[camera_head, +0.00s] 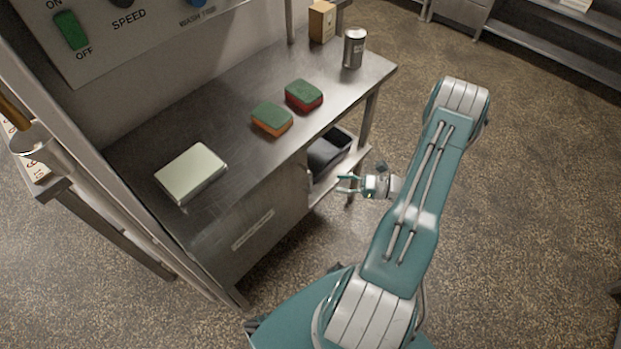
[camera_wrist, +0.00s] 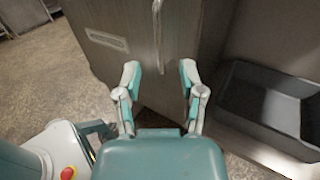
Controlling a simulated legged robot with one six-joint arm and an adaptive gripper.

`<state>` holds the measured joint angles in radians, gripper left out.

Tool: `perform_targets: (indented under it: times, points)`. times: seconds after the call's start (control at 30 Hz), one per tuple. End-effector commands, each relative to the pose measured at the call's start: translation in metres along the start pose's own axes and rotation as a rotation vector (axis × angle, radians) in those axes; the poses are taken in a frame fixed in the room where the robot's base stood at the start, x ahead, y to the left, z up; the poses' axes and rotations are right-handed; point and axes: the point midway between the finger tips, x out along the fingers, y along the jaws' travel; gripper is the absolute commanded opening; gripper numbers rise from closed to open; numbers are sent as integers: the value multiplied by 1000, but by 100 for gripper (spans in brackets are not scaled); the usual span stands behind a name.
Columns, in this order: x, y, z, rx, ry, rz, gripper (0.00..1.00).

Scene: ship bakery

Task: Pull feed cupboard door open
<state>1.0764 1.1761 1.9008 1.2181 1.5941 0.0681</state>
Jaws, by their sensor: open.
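The feed cupboard door (camera_head: 250,222) is the steel front panel with a pale label under the steel counter. It appears shut. In the wrist view the door (camera_wrist: 125,65) fills the upper middle, with its label at upper left. A thin vertical bar handle (camera_wrist: 158,36) runs down the door. My gripper (camera_head: 349,184) is open and empty, to the right of the door and below counter height. In the wrist view my gripper (camera_wrist: 159,76) has its fingers spread, and the handle's lower end shows between the fingertips. I cannot tell how far ahead the handle is.
A dark tub (camera_head: 327,152) sits on the open shelf beside the cupboard; it also shows in the wrist view (camera_wrist: 268,100). The counter (camera_head: 235,130) holds a pale box (camera_head: 191,173), two sponges (camera_head: 272,118), a metal canister (camera_head: 354,48) and a small carton (camera_head: 321,21).

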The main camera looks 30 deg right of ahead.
Motion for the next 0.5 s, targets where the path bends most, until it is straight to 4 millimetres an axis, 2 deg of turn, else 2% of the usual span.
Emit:
perform_targets:
  times: [0.3, 0.5]
  points:
    - [60, 1, 0, 0, 0, 7, 51]
    - [85, 1, 0, 0, 1, 5, 51]
